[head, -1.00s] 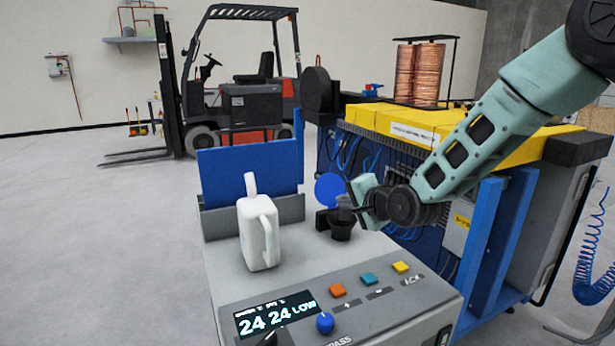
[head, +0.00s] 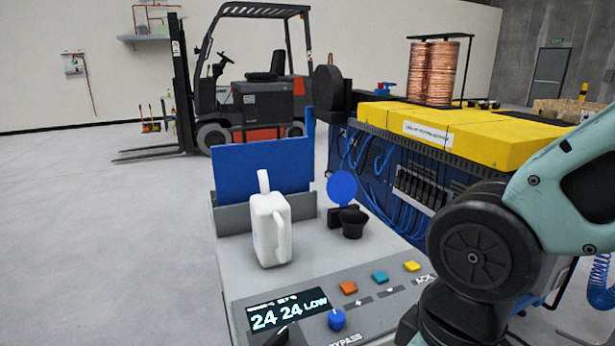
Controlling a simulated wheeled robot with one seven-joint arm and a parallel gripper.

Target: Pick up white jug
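The white jug (head: 271,230) stands upright on the grey top of the control console (head: 223,256), left of the middle of the head view. Its handle side faces toward me and to the right. Nothing holds it. My arm fills the right side and lower right of the head view. My gripper is not visible in this view, so I cannot see its fingers.
A black cup-shaped item (head: 353,222) and a blue disc (head: 341,187) are right of the jug. A blue panel (head: 262,167) stands behind it. Buttons and a blue knob (head: 337,319) are in front. A yellow-topped machine (head: 450,130) is behind right.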

